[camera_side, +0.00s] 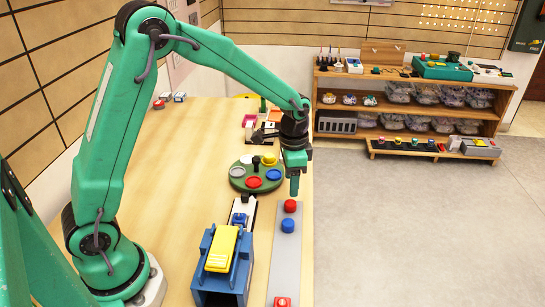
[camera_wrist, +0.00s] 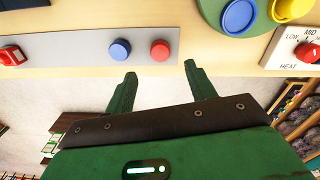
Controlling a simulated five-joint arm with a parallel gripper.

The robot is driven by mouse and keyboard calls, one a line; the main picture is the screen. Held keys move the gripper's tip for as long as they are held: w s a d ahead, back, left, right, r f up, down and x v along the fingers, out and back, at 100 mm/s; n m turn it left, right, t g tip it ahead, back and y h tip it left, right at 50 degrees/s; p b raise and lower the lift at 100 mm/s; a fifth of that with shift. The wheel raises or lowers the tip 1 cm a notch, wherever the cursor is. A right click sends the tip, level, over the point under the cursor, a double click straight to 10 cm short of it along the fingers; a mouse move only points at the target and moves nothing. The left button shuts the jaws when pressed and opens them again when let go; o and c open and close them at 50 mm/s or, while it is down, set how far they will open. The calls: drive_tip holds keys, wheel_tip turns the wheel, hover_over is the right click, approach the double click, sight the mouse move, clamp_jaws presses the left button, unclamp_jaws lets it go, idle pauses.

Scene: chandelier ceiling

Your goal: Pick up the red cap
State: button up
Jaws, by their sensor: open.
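The red cap (camera_side: 290,206) sits on a long grey strip (camera_side: 286,250) near the right edge of the table, with a blue cap (camera_side: 288,226) beside it. In the wrist view the red cap (camera_wrist: 160,50) lies just beyond the fingertips, roughly centred between them, with the blue cap (camera_wrist: 120,50) to its left. My gripper (camera_side: 294,190) points down close above the red cap in the side view. In the wrist view my gripper (camera_wrist: 160,69) has its two green fingers spread apart with nothing between them.
A green round tray (camera_side: 237,182) with coloured discs stands behind and left of the strip. A blue box with a yellow top (camera_side: 221,250) stands left of the strip. A red switch (camera_wrist: 12,55) is at the strip's far end. A white panel with a red knob (camera_wrist: 306,52) is at right.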

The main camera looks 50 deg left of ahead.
sight(290, 202)
drive_tip(key=shift+f, duration=3.8)
drive_tip(key=c, duration=1)
drive_tip(key=shift+r, duration=0.15)
drive_tip(key=shift+r, duration=0.45)
drive_tip(key=r, duration=0.3)
drive_tip(key=shift+d+r, duration=0.15)
drive_tip(key=shift+d, duration=0.05)
drive_tip(key=s+d+r, duration=0.2)
drive_tip(key=d, duration=0.1)
drive_tip(key=s+d+r, duration=0.2)
drive_tip(key=d, duration=0.1)
drive_tip(key=s+d+r, duration=0.2)
drive_tip(key=d, duration=0.1)
drive_tip(key=shift+s+d+r, duration=0.15)
drive_tip(key=shift+s+r, duration=0.1)
drive_tip(key=shift+s, duration=0.05)
